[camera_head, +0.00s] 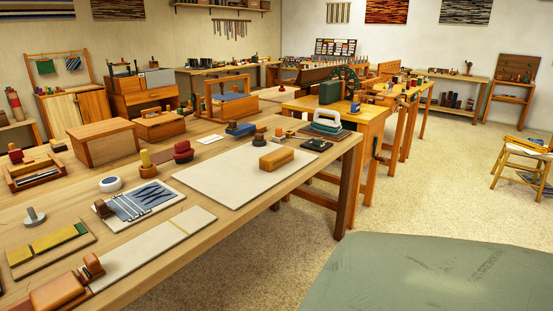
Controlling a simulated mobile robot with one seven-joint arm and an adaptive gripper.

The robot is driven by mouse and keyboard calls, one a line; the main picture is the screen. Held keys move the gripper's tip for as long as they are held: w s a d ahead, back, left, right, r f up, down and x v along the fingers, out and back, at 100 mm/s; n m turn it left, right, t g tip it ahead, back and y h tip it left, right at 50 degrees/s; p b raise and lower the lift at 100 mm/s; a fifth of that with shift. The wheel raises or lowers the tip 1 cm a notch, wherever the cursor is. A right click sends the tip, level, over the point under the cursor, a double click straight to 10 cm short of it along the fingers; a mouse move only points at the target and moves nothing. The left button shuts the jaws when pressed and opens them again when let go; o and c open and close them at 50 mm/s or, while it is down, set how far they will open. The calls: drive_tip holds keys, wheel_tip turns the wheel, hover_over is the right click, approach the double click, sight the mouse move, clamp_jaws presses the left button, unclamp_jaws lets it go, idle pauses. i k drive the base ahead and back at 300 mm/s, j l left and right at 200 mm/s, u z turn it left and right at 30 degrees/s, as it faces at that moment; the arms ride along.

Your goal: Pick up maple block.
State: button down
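A light orange-brown wooden block (287,158) lies flat on the large cream board on the near workbench. It looks like the maple block, but the wood type cannot be confirmed. Another orange-brown wooden block (58,292) is at the bottom left by a pale strip. My gripper is not in view, and nothing is seen touching either block.
The cream board (215,180) has bare room around the block. A white-handled iron-like tool (327,121) stands behind right. A blue-striped sample board (140,200) lies to the left. A wooden box (103,142) stands farther back. Open floor (280,250) lies right of the bench.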

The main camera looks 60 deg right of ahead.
sight(270, 162)
drive_tip(key=z, duration=1.85)
drive_tip(key=i+l+z, duration=0.1)
drive_tip(key=i+l, duration=0.1)
